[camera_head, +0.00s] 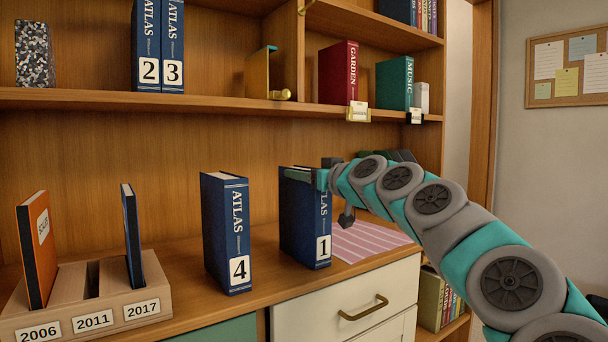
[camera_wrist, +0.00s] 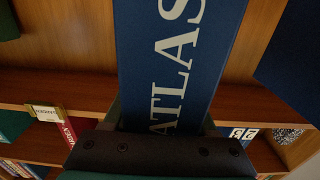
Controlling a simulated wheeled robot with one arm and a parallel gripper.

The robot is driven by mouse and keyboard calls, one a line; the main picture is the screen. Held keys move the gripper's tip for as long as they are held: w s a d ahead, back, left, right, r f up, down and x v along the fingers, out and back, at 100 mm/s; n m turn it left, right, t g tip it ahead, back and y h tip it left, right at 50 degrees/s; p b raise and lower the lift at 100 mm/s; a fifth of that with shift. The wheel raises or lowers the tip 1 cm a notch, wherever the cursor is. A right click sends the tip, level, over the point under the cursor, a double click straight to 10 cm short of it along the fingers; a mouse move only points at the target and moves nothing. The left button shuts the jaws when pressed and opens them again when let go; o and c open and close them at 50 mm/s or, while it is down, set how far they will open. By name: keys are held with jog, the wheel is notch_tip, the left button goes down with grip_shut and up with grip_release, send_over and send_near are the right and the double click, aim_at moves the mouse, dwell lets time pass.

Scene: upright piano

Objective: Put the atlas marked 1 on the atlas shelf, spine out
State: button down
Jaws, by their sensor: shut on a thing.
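The blue atlas marked 1 (camera_head: 308,235) is upright at the desk top, with its lettered, numbered spine facing the front right. My gripper (camera_head: 318,178) is shut on it near its top. In the wrist view, the atlas (camera_wrist: 172,60) rises from between the jaws, and the fingertips are largely hidden. I cannot tell whether its base touches the desk. The atlas shelf (camera_head: 215,101) is above. Atlas 2 (camera_head: 146,45) and atlas 3 (camera_head: 172,45) stand there side by side, spines out. Atlas 4 (camera_head: 228,235) stands on the desk, left of atlas 1.
Right of atlas 3 is bare shelf, then a brass-coloured bookend (camera_head: 262,73). A speckled block (camera_head: 33,54) stands at the shelf's left. Red (camera_head: 338,73) and green (camera_head: 394,82) books stand farther right. A slotted wooden holder (camera_head: 90,300) and a striped mat (camera_head: 365,240) are on the desk.

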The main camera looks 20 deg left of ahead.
jog(key=shift+c, duration=1)
grip_release()
jog(key=shift+f, duration=0.1)
jog(key=shift+r, duration=0.25)
jog(key=b+v, duration=0.1)
jog(key=v, duration=1.1)
jog(key=shift+f, duration=0.15)
